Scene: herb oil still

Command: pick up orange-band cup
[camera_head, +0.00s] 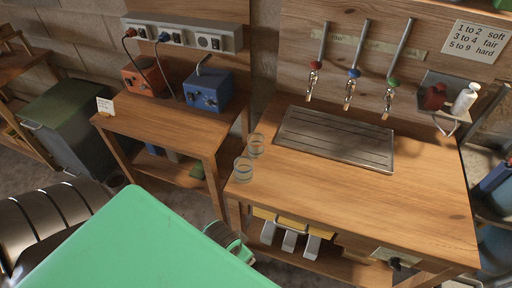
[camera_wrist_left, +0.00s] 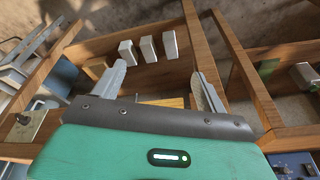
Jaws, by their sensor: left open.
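Two small clear glass cups stand at the front left corner of the right wooden bench (camera_head: 350,200) in the head view. One cup (camera_head: 256,145) is slightly behind the other cup (camera_head: 243,170). I cannot make out an orange band on either. My green left arm fills the bottom of the head view, below and left of the cups, and its fingertips are not clear there. In the left wrist view my left gripper (camera_wrist_left: 152,82) is open with nothing between its fingers. No cup shows in that view. My right gripper is not in view.
A metal drip tray (camera_head: 335,140) lies behind the cups, below three taps (camera_head: 350,90). A blue box (camera_head: 208,92) and an orange box (camera_head: 145,78) stand on the left bench. White blocks (camera_wrist_left: 148,48) show beyond the fingers. The bench front is clear.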

